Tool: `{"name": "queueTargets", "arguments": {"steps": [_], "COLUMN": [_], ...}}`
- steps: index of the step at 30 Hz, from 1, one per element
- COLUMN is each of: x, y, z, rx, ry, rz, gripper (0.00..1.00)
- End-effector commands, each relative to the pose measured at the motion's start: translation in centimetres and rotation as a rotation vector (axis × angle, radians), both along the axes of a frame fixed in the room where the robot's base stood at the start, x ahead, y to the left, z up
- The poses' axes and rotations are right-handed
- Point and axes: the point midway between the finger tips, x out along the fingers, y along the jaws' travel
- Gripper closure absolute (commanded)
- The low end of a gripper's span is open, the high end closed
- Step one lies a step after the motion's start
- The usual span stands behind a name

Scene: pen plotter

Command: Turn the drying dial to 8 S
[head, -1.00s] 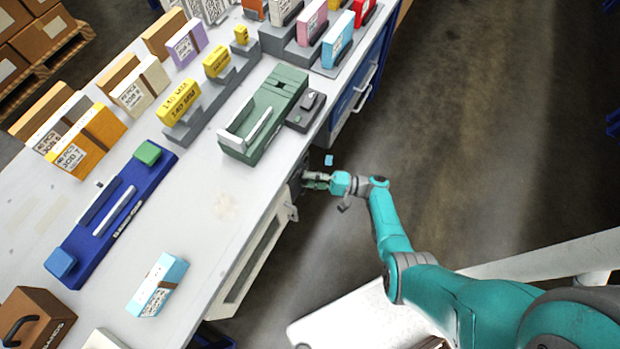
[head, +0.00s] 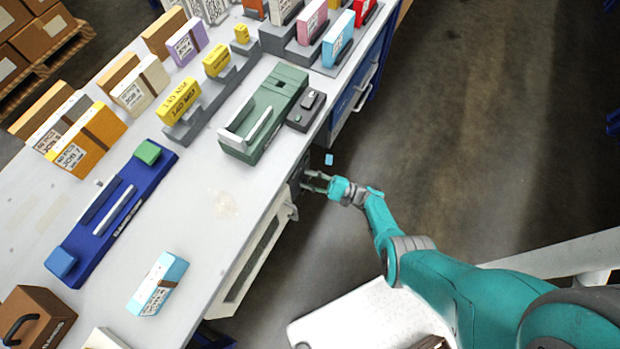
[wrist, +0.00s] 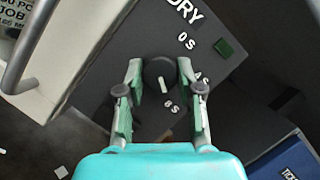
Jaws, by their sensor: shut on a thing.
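The drying dial (wrist: 158,71) is a dark round knob on a dark grey panel marked DRY (wrist: 186,15). Its white pointer line points down and slightly right in the wrist view, roughly toward the 8 S label (wrist: 171,107). The 0 S label (wrist: 186,41) is at upper right, and a partly covered middle label is at right. My gripper (wrist: 160,75) has one finger on each side of the dial and is shut on it. In the head view my gripper (head: 316,182) reaches the bench's front side; the dial is hidden there.
A green square button (wrist: 224,48) sits right of the labels. A cabinet door with a bar handle (wrist: 28,45) is close on the left in the wrist view. The bench top (head: 205,235) holds a blue device and a green device. Open floor lies right of the bench.

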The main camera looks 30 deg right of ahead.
Motion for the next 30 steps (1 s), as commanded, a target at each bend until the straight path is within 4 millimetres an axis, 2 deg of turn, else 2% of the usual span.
{"name": "queueTargets", "arguments": {"steps": [11, 12, 14, 15, 25, 30], "x": [0.0, 0.0, 0.0, 0.0, -0.1, -1.0], "y": [0.0, 0.0, 0.0, 0.0, -0.2, -1.5], "z": [-0.1, -0.1, -0.1, -0.1, -0.1, -0.6], "rx": [0.002, 0.002, 0.002, 0.002, 0.003, 0.003], "ry": [0.005, 0.005, 0.005, 0.004, 0.002, 0.005], "rz": [-0.001, -0.001, -0.001, -0.001, -0.001, -0.003], "gripper": [0.99, 0.57, 0.42, 0.39, 0.39, 0.39]}}
